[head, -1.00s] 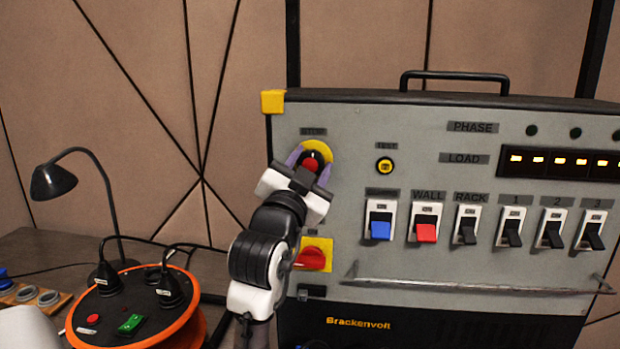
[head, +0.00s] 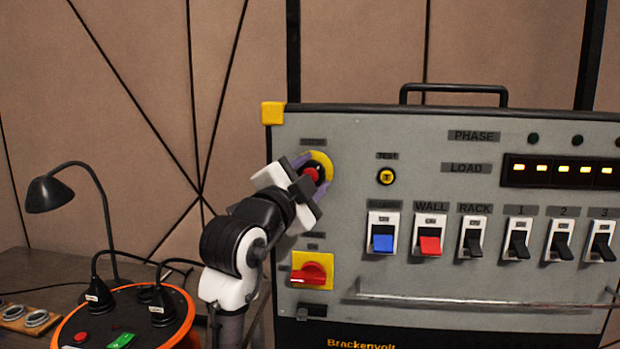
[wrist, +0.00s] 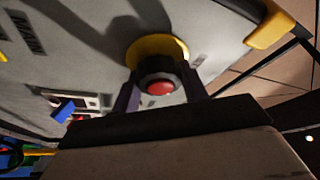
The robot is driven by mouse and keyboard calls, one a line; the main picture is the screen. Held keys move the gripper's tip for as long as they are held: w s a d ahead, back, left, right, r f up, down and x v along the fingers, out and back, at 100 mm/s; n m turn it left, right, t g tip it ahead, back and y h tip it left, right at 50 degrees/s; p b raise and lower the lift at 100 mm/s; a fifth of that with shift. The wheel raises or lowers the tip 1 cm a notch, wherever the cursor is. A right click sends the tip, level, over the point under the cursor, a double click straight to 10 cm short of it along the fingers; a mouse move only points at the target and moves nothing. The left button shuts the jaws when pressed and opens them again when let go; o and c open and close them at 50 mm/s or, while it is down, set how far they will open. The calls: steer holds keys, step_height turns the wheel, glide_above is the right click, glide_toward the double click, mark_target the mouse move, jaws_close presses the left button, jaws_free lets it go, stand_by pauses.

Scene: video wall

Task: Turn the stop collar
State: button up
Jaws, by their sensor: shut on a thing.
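The stop control is at the upper left of the grey panel, on a round yellow plate (head: 325,158). It has a red button (head: 311,174) inside a dark collar. In the wrist view the red button (wrist: 160,87) sits in the middle of the dark stop collar (wrist: 158,73), with the yellow plate (wrist: 150,47) behind it. My gripper (head: 314,172) is shut on the collar, with one finger on either side of it. The wrist view shows the fingers (wrist: 162,88) flanking the collar. The near parts of the collar's sides are hidden by the fingers.
A yellow test button (head: 386,176) and a row of rocker switches, one blue (head: 383,243) and one red (head: 430,245), lie to the right. A red rotary switch (head: 309,274) is below. A lamp (head: 50,193) and an orange cable reel (head: 188,318) stand left.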

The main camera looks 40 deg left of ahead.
steer(key=o, duration=1)
steer(key=b+v, duration=0.3)
steer(key=v, duration=1)
steer(key=shift+s, duration=0.4)
steer(key=shift+d+f, duration=0.15)
